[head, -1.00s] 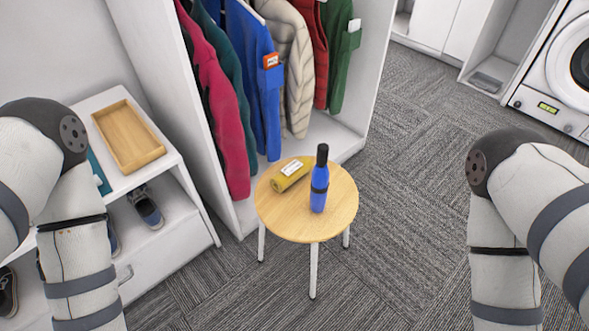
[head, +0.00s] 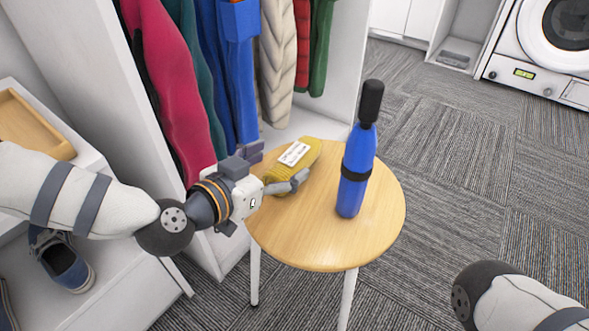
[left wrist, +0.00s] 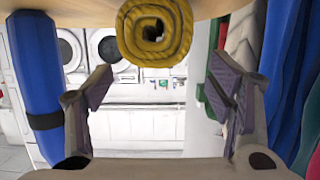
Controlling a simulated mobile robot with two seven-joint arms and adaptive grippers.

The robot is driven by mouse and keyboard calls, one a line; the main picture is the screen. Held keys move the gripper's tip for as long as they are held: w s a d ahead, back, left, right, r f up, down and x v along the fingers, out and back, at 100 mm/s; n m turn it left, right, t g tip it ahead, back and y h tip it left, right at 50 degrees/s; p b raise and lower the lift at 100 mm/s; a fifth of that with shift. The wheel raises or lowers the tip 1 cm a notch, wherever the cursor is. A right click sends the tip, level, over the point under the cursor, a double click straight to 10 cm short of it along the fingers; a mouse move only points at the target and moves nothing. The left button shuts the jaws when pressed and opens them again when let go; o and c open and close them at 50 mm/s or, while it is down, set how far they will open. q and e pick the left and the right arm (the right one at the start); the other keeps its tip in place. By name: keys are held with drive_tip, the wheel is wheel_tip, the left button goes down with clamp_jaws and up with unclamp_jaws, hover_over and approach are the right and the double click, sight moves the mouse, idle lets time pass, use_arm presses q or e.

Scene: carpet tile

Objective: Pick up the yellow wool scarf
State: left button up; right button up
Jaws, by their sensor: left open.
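The yellow wool scarf (head: 293,163) lies rolled up with a white label on the round wooden stool (head: 330,245). In the left wrist view the scarf (left wrist: 154,33) shows end-on as a coil at the top middle. My left gripper (head: 277,168) is at the scarf's near left end in the head view. In the left wrist view its two fingers (left wrist: 163,92) are spread wide, with nothing held between them. The scarf's coiled end appears beyond and between the fingers. My right gripper is out of view; only part of my right arm shows.
A blue bottle with a black cap (head: 357,165) stands upright on the stool, right of the scarf. Hanging coats (head: 175,85) fill the open wardrobe behind. A wooden tray (head: 28,127) and shoes (head: 62,260) are at left. Carpet at right is clear.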

sight(294, 154)
use_arm(q)
drive_tip(key=b+x, duration=0.1)
drive_tip(key=x, duration=0.1)
drive_tip(key=b+x, duration=0.1)
drive_tip(key=x, duration=0.2)
drive_tip(key=shift+d+f, duration=0.2)
drive_tip(key=shift+f, duration=0.1)
drive_tip(key=shift+w+r, duration=0.1)
drive_tip(key=shift+w, duration=0.05)
drive_tip(key=shift+r, duration=0.1)
drive_tip(key=shift+c, duration=0.8)
drive_tip(key=c, duration=1.2)
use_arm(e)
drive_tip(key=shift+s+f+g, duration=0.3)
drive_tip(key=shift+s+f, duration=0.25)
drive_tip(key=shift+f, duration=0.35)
